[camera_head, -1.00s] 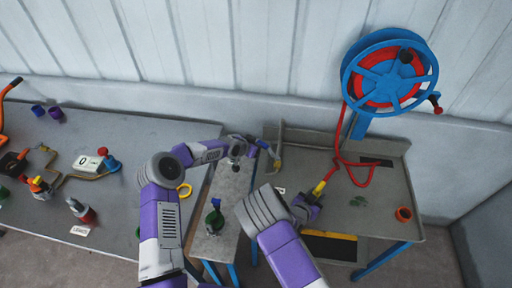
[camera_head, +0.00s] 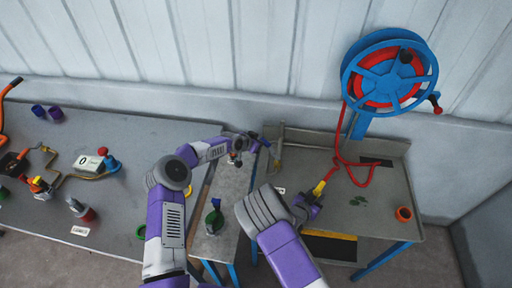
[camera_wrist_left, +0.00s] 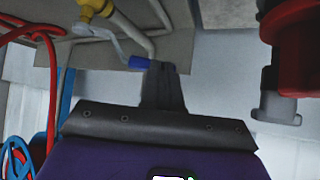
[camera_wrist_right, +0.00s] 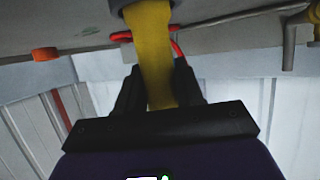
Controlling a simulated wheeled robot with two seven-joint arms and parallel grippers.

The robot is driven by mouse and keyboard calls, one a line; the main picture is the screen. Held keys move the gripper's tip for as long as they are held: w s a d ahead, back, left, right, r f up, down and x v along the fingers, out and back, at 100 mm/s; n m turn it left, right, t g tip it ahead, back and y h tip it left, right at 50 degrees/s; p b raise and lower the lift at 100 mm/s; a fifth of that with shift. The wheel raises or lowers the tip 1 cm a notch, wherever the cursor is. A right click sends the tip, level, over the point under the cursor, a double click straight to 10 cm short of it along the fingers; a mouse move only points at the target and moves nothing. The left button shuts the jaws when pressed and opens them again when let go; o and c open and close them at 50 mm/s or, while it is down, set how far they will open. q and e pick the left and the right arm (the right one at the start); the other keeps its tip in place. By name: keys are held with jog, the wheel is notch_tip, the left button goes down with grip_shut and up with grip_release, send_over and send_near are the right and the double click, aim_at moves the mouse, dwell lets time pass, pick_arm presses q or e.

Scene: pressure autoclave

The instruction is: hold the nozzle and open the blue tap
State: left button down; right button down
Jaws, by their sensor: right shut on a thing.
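The yellow nozzle (camera_head: 319,187) of the red hose is at the left part of the right-hand sink bench. My right gripper (camera_head: 308,205) is shut on it, and the right wrist view shows the yellow body (camera_wrist_right: 152,60) between the two dark fingers. The blue tap handle (camera_wrist_left: 139,62) sits at the end of a grey lever from a yellow valve body (camera_wrist_left: 88,8) in the left wrist view. My left gripper (camera_wrist_left: 165,75) has its fingers together, with the tips right beside the blue end. Whether they touch it is unclear. The head view shows this tap small and partly covered.
A blue hose reel (camera_head: 388,75) hangs on the wall, its red hose (camera_head: 347,165) running down to the bench. The left table (camera_head: 120,160) holds several fittings. An orange ring (camera_head: 404,214) lies at right.

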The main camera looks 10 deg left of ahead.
pick_arm(q)
jog(key=shift+w+d+f, duration=0.1)
jog(key=shift+w+d, duration=0.35)
jog(key=shift+w, duration=0.4)
jog(key=shift+w+d, duration=0.45)
jog(key=shift+w, duration=0.4)
jog(key=shift+w+d, duration=0.6)
jog(key=shift+d, duration=0.2)
jog(key=shift+w+d, duration=0.55)
jog(key=shift+d, duration=0.25)
notch_tip(320, 180, up, 7)
send_over(263, 138)
jog(key=a, duration=0.4)
pick_arm(e)
jog(key=c, duration=0.6)
grip_release()
jog(key=shift+c, duration=0.2)
pick_arm(q)
jog(key=shift+w+d+f, duration=0.1)
jog(key=shift+w, duration=0.25)
